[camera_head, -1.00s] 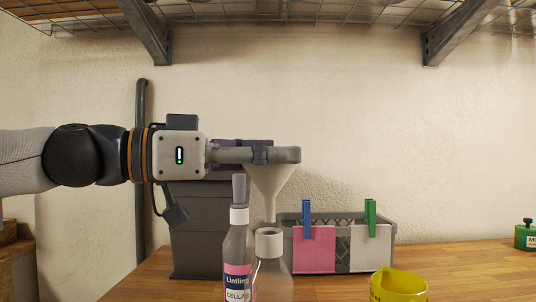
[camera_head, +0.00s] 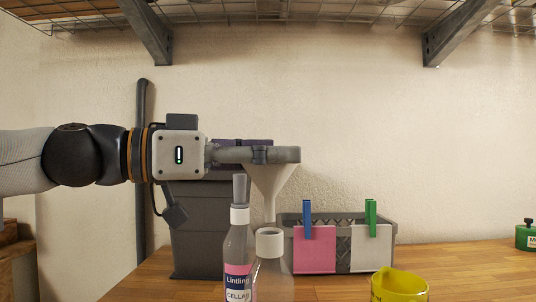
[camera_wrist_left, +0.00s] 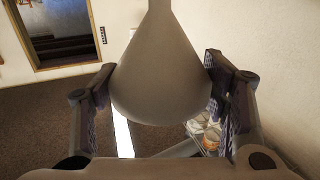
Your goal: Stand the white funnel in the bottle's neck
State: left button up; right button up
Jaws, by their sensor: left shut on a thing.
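The white funnel (camera_head: 270,188) hangs upright, wide end up and stem down, from my left gripper (camera_head: 283,155). The gripper is shut on the funnel's wide end; in the left wrist view a finger pad presses on each side of the funnel (camera_wrist_left: 160,80). A clear bottle with a white neck (camera_head: 270,243) stands below it in the head view. The stem's lower end shows at about the height of the bottle's mouth and in line with it. I cannot tell whether the tip is in the mouth, above it or behind it. My right gripper is not in view.
A stoppered bottle labelled Lintling (camera_head: 238,252) stands close at the left. Behind are a dark grey bin (camera_head: 198,245) and a grey basket (camera_head: 342,222) with pegged cards. A yellow container (camera_head: 399,284) stands at the front right.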

aim_at(268, 197)
pick_arm(q)
jog(key=shift+f+b, duration=0.7)
jog(key=shift+f, duration=1.2)
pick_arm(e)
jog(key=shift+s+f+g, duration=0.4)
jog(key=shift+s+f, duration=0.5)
pick_arm(q)
jog(key=o, duration=1.2)
jog(key=v, duration=1.2)
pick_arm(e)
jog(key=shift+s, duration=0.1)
